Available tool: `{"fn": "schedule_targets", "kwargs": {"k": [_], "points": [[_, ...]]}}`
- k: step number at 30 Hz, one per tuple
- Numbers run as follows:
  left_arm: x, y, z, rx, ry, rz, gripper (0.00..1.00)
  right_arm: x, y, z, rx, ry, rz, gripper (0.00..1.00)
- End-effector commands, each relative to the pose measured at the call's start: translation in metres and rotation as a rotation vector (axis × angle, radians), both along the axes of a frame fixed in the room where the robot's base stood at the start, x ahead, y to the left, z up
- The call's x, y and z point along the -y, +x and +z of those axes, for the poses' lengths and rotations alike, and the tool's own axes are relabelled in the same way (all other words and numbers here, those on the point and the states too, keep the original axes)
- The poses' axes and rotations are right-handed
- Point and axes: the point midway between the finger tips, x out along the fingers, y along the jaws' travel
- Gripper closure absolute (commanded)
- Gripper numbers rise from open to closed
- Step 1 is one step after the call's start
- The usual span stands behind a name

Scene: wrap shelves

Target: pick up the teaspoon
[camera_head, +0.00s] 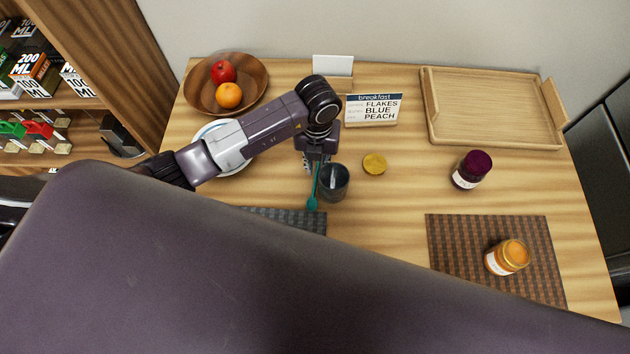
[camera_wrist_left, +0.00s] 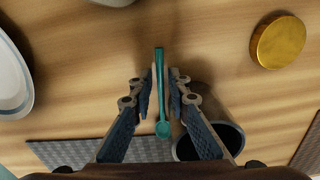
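The teal teaspoon (camera_head: 312,197) is left of a dark cup (camera_head: 334,182), its bowl toward the near side of the table. In the left wrist view the teaspoon (camera_wrist_left: 160,85) runs lengthwise between my finger pads, its bowl close beside the cup (camera_wrist_left: 222,137). My left gripper (camera_head: 313,168) points down over the handle; in the wrist view its fingers (camera_wrist_left: 161,78) are apart, with a gap on each side of the handle. I cannot tell how far the fingertips are above the table. In the head view the gripper hides the handle's far part. My right gripper is not in view.
A yellow lid (camera_head: 374,164) lies right of the cup. A breakfast sign (camera_head: 373,109), a fruit bowl (camera_head: 257,96) and a wooden tray (camera_head: 493,146) stand behind. A dark jar (camera_head: 470,169) and an orange jar (camera_head: 508,257) are at right. A grey mat (camera_head: 290,219) lies in front.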

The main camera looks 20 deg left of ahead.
Motion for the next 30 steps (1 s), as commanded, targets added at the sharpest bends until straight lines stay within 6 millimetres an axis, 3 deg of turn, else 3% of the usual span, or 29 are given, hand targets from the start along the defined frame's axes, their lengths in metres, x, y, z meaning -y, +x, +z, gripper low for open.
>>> {"fn": "schedule_targets", "kwargs": {"k": [14, 19, 30], "points": [[0.0001, -0.0002, -0.0035, -0.001, 0.000, 0.000, 0.84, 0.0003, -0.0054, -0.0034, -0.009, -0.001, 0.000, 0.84], [0.0002, -0.0003, -0.0031, -0.001, -0.001, 0.001, 0.99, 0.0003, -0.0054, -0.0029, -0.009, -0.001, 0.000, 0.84], [0.0003, -0.0002, -0.0019, -0.001, -0.001, 0.000, 1.00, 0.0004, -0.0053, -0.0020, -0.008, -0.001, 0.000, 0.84]]}}
